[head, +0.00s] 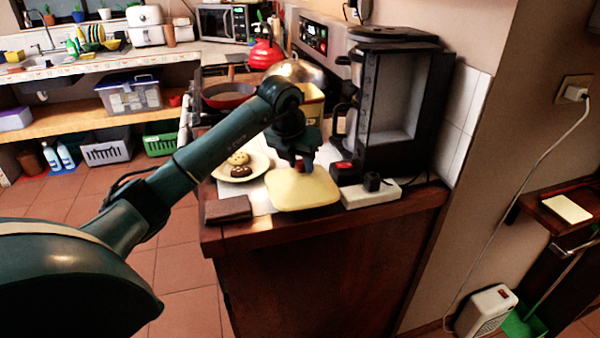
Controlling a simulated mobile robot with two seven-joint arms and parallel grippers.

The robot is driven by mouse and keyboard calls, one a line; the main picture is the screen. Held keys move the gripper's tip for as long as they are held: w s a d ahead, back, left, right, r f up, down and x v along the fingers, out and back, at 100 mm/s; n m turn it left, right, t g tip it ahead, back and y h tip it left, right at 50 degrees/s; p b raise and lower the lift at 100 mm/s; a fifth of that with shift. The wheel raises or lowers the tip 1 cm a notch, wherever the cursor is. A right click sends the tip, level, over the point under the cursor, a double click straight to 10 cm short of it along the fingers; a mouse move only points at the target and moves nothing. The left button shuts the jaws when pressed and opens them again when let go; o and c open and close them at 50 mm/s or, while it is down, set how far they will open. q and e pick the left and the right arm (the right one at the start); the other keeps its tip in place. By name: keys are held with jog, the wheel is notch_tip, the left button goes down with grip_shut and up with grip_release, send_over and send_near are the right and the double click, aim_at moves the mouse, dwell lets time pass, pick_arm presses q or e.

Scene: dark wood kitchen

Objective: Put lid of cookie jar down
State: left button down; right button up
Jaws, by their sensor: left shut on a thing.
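The cookie jar lid (303,190) is a pale yellow, rounded square slab near the front edge of the wooden counter. My left gripper (301,168) points down over the middle of the lid and is shut on it. The fingers hide the part they grip, and a bit of red shows there. The lid looks roughly level and low over the counter; I cannot tell whether it touches the surface. A yellow box-like thing (312,97), perhaps the jar, stands behind my arm and is mostly hidden. My right gripper is out of view.
A plate (258,163) with cookies lies left of the lid, and a dark brown block (228,208) sits at the counter's front left. A white power strip (371,194) lies close on the right, before a black coffee maker (398,110). Little free counter remains.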

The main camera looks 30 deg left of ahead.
pick_arm(q)
notch_tip(320, 180, down, 2)
jog(key=shift+f, duration=0.45)
jog(key=shift+f, duration=0.1)
jog(key=c, duration=1.1)
grip_release()
jog(key=v, duration=1.2)
